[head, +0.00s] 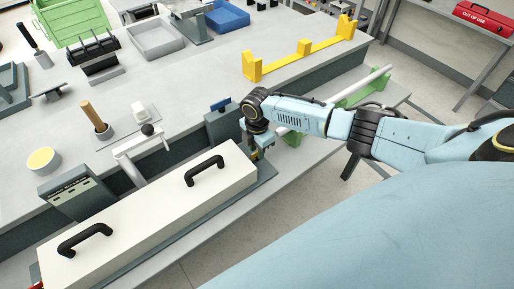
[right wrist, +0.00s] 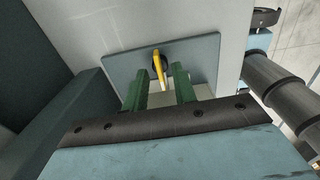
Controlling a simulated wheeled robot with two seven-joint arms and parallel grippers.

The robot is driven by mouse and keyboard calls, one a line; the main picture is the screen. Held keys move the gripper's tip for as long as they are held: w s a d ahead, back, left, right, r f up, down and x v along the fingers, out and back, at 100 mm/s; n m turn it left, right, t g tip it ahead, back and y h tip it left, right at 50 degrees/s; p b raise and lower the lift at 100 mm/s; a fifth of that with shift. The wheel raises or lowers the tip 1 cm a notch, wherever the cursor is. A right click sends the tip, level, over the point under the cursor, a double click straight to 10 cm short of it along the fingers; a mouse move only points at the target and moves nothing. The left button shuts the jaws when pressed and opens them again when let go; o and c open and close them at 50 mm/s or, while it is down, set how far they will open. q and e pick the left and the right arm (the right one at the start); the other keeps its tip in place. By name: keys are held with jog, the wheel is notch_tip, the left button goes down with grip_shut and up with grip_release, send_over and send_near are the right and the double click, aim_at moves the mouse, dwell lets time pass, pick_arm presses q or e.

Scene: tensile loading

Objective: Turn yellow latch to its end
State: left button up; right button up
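The yellow latch (right wrist: 159,66) is a narrow lever on a dark round hub, set on a grey-blue plate (right wrist: 205,62) in the right wrist view. My right gripper (right wrist: 158,82) has two green fingers spread apart, one on each side of the latch in that view. Gaps show between the latch and both fingers; whether the tips reach its depth I cannot tell. In the head view the right gripper (head: 257,149) points down at the right end of the long white-covered machine, and the latch is mostly hidden there. My left gripper is not in view.
The white cover (head: 150,215) with two black handles lies beside the right gripper. A grey box with a blue top (head: 221,104) stands close behind it. A yellow rack (head: 300,52) and a pale bar on green supports (head: 365,88) are to the right.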

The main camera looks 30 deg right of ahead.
notch_tip(320, 180, up, 13)
jog(key=p, duration=0.1)
jog(key=shift+r, duration=0.2)
dwell(0.6)
